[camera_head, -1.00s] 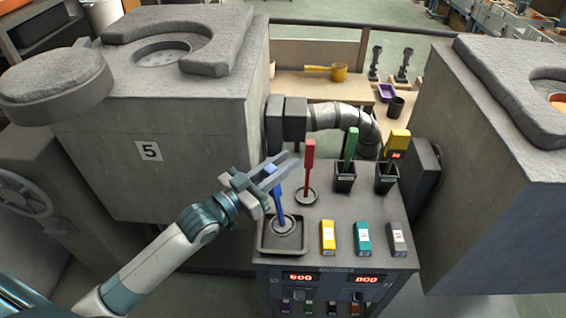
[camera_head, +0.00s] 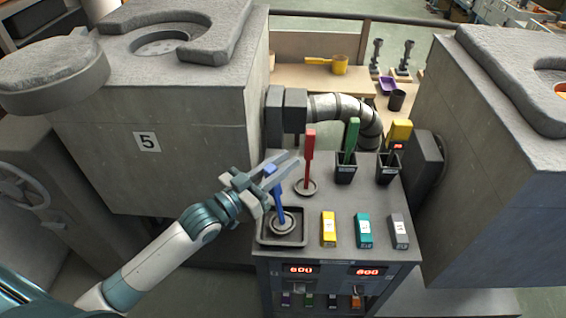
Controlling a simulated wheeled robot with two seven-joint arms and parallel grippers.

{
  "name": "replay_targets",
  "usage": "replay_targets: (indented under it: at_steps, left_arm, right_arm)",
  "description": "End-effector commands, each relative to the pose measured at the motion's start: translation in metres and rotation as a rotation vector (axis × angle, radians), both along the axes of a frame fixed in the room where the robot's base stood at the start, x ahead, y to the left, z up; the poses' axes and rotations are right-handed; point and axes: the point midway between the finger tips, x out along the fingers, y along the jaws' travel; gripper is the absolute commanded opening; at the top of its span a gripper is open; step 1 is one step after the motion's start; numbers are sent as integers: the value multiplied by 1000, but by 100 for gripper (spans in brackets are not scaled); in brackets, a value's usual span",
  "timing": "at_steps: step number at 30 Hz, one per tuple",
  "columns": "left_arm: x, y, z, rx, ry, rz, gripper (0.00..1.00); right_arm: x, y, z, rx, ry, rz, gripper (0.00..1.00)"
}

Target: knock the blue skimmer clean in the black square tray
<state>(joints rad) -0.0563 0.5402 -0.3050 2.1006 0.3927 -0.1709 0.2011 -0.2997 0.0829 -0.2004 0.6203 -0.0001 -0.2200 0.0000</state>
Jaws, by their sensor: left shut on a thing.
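The blue skimmer (camera_head: 277,203) stands nearly upright, its handle leaning slightly left at the top. Its round grey disc (camera_head: 284,225) is down within the black square tray (camera_head: 263,240) at the front left of the console top; whether the disc touches the tray floor I cannot tell. My left gripper (camera_head: 280,171) is shut on the upper part of the blue handle, its fingers pointing right and away. My right gripper is not in view.
A red skimmer (camera_head: 309,160) stands just behind the tray. A green-handled tool (camera_head: 351,141) and a yellow one (camera_head: 397,132) stand in black holders (camera_head: 387,174). Yellow (camera_head: 328,228), teal (camera_head: 364,230) and grey (camera_head: 399,230) blocks lie right of the tray. Furnace 5 (camera_head: 170,110) rises at left.

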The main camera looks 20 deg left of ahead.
Motion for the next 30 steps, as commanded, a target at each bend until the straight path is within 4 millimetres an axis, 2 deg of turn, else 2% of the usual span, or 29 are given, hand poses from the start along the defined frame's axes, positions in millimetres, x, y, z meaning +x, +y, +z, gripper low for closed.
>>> replay_targets:
  at_steps: [13,30]
  left_arm:
    - [0,0,-2,0,-1,0,0]
    - [0,0,-11,0,-1,0,0]
  right_arm:
    - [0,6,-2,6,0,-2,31]
    - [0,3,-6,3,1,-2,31]
